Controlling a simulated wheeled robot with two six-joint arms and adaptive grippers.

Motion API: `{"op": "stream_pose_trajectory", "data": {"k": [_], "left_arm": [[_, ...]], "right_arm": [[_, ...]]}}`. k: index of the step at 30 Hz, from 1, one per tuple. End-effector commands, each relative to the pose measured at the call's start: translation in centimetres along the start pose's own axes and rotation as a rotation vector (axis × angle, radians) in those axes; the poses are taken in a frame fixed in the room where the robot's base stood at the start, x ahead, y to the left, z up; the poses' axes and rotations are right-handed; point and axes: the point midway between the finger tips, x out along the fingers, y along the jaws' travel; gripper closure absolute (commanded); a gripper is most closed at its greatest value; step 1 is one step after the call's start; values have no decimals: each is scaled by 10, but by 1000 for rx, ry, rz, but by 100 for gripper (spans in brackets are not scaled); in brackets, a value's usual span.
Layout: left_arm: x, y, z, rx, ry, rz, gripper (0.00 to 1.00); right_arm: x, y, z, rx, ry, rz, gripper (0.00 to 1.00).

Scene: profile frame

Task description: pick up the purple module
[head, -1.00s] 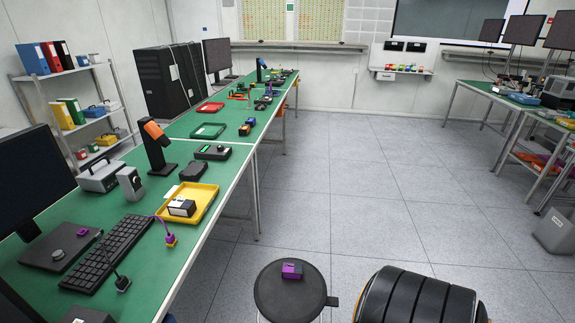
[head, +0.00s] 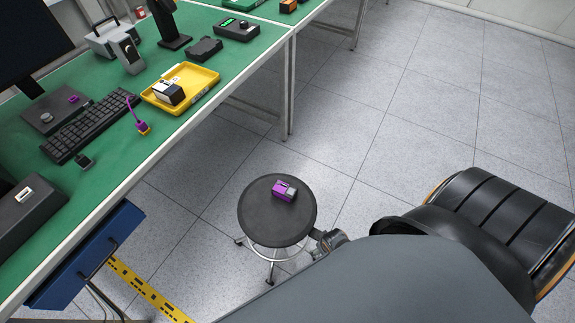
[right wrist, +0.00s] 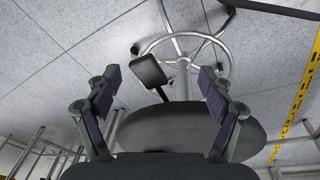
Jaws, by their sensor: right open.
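The purple module (head: 285,191), with a grey part on its right side, lies on the dark round seat of a stool (head: 259,221) in the head view. My right gripper (head: 329,240) is beside the stool's right edge, apart from the module, and mostly hidden by my arm. In the right wrist view the right gripper (right wrist: 160,79) is open with nothing between its fingers. The stool seat (right wrist: 190,130), its paddle lever (right wrist: 150,72) and foot ring show there; the module does not. My left gripper is not in view.
A green workbench (head: 100,184) stands left of the stool, with a yellow tray (head: 206,85) holding a black-and-white module, a keyboard (head: 90,128) and a purple plug (head: 143,128). A blue drawer unit (head: 90,258) hangs below. Floor behind the stool is clear.

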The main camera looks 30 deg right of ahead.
Motion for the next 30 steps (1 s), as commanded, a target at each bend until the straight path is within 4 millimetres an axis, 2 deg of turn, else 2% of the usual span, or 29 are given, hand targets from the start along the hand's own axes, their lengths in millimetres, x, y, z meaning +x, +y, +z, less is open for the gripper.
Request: {"op": "stream_pose_trajectory", "data": {"k": [1,3,6,11,17,20,24,30], "left_arm": [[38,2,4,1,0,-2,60],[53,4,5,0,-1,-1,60],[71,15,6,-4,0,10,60],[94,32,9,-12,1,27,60],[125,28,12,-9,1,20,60],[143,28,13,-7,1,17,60],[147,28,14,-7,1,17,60],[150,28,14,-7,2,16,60]], "right_arm": [[11,-2,-24,-5,25,3,17],[-7,-2,-50,-9,40,4,17],[-32,-4,-74,-13,60,6,17],[-69,-6,-98,-15,85,7,17],[-107,-9,-114,35,107,7,17],[-122,-9,-125,169,105,5,17],[-125,-7,-139,402,74,6,17],[-111,-3,-164,762,23,19,17]]}}
